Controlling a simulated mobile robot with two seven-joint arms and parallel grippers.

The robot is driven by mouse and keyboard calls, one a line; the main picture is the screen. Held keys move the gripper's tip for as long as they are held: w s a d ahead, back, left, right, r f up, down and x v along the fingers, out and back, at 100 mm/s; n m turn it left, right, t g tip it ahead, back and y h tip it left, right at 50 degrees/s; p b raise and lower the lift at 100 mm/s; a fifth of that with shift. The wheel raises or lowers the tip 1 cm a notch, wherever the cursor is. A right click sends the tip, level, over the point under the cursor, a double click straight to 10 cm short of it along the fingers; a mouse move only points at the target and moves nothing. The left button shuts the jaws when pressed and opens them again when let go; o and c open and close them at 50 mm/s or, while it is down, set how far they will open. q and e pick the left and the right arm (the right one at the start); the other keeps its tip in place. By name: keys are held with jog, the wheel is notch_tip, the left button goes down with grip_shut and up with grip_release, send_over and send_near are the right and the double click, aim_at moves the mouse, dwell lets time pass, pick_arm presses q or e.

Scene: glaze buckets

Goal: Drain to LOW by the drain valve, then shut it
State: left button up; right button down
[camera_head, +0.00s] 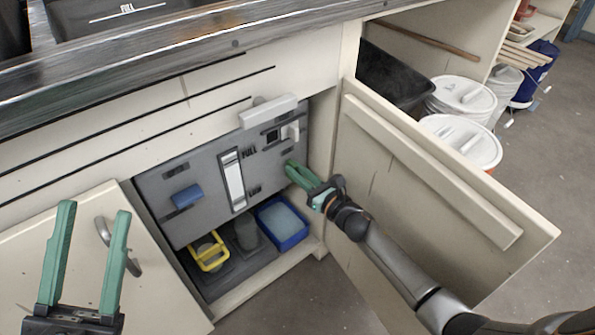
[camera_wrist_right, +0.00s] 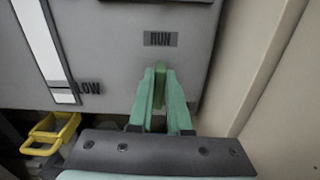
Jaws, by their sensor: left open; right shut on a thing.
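A grey panel (camera_head: 210,205) in the open cabinet carries a tall white level gauge (camera_head: 233,180), marked FULL near its top and LOW near its bottom. In the right wrist view, a dark line crosses the gauge (camera_wrist_right: 62,88) beside LOW. A blue handle (camera_head: 187,196) sits at the panel's left. My right gripper (camera_head: 291,168) is shut on a slim green handle (camera_wrist_right: 160,84) below the RUN label; its fingers hide part of it. My left gripper (camera_head: 93,212) is open and empty before the left cabinet door. No label visibly names the drain valve.
A pale lever (camera_head: 290,132) is above my right gripper. A yellow-handled container (camera_head: 209,254) and a blue tub (camera_head: 284,224) stand below the panel. The open right door (camera_head: 440,180) flanks my right arm. White-lidded buckets (camera_head: 462,143) stand beyond it.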

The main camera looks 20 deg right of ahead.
jog(key=shift+w+d+f+m, duration=0.1)
jog(key=shift+d+m, duration=0.1)
jog(key=shift+m, duration=1.35)
jog(key=shift+d+f+m, duration=0.1)
jog(key=shift+d+m, duration=0.05)
jog(key=shift+m, duration=1.4)
jog(key=c, duration=0.9)
grip_release()
jog(key=shift+o, duration=0.2)
